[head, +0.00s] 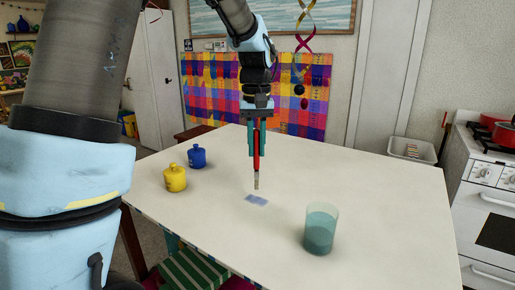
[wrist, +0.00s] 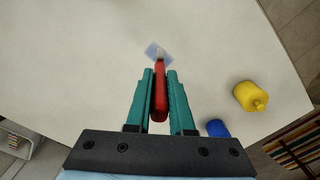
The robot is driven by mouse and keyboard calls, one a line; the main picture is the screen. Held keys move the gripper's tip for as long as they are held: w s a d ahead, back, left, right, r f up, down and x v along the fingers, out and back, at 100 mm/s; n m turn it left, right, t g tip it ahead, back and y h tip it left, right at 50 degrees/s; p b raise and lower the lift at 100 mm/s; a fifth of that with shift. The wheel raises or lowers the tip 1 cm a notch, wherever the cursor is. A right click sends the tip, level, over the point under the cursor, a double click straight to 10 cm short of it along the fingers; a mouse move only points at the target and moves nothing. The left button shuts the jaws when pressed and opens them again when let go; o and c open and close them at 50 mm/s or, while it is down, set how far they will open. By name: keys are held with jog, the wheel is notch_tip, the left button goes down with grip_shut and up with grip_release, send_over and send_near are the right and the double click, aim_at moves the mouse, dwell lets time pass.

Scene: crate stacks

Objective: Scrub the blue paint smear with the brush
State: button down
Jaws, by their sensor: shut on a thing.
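The blue paint smear (head: 257,200) is a small pale blue patch on the white table top. It also shows in the wrist view (wrist: 151,49), partly covered by the brush tip. The brush (head: 257,152) has a red handle and a pale tip pointing down. My gripper (head: 256,150) is shut on the red handle and holds the brush upright. The brush tip is over or just beside the smear; I cannot tell whether it touches the table. In the wrist view my gripper (wrist: 160,75) has its teal fingers on both sides of the red brush handle (wrist: 160,95).
A glass of teal liquid (head: 320,230) stands right of the smear on the white table (head: 380,190). A yellow pot (head: 175,178) and a blue pot (head: 197,157) stand to the left. A stool with a green striped seat (head: 193,272) is by the near edge.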

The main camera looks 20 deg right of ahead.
notch_tip(320, 180, up, 2)
jog(key=shift+r+p, duration=0.1)
jog(key=shift+p, duration=0.55)
dwell(0.6)
